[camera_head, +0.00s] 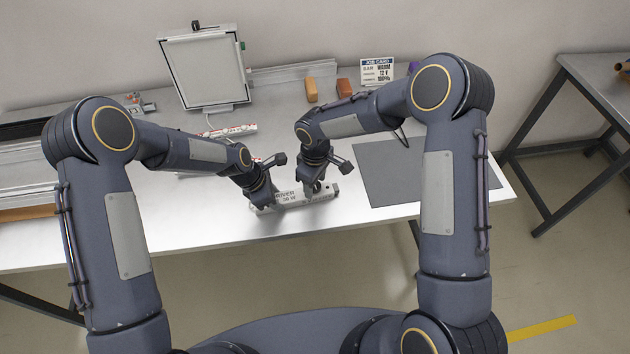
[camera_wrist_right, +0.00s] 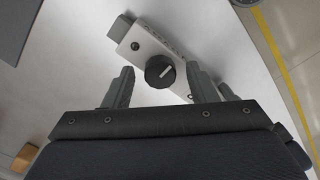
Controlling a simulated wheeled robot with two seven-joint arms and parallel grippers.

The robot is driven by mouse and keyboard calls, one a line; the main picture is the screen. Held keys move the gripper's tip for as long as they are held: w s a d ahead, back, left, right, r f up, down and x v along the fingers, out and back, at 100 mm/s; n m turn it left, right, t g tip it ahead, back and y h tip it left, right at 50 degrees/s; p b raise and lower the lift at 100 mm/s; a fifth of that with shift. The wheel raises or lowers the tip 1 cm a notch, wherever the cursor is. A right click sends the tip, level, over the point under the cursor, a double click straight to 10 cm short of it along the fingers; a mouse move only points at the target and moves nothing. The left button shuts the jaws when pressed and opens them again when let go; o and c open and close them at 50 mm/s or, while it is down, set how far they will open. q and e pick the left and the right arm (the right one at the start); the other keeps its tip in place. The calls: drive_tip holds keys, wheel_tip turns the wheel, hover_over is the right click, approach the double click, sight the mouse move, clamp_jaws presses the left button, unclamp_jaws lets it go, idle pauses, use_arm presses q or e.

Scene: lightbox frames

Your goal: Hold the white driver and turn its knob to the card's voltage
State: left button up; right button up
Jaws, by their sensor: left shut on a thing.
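The white driver (camera_head: 290,198), a long box with dark print, lies near the table's front edge. My left gripper (camera_head: 262,203) is shut on its left end. My right gripper (camera_head: 317,188) is over the driver's right part. In the right wrist view, the driver (camera_wrist_right: 146,42) shows a round black knob (camera_wrist_right: 159,72) with a pale pointer line. My open right fingers (camera_wrist_right: 161,88) stand apart on either side of the knob, not closed on it. The scale marks are too small to read. The job card (camera_head: 377,72) at the back appears to read 12 V.
A grey mat (camera_head: 385,172) lies right of the driver. A white framed panel (camera_head: 205,72) stands at the back left. Orange (camera_head: 311,90) and brown (camera_head: 344,87) blocks sit at the back. A red-and-white strip (camera_head: 228,131) lies behind my left arm. The table's front edge is close.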

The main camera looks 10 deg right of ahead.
wheel_tip(320, 180, up, 12)
idle(0.6)
use_arm(q)
drive_tip(key=o, duration=1.2)
drive_tip(key=shift+r, duration=0.1)
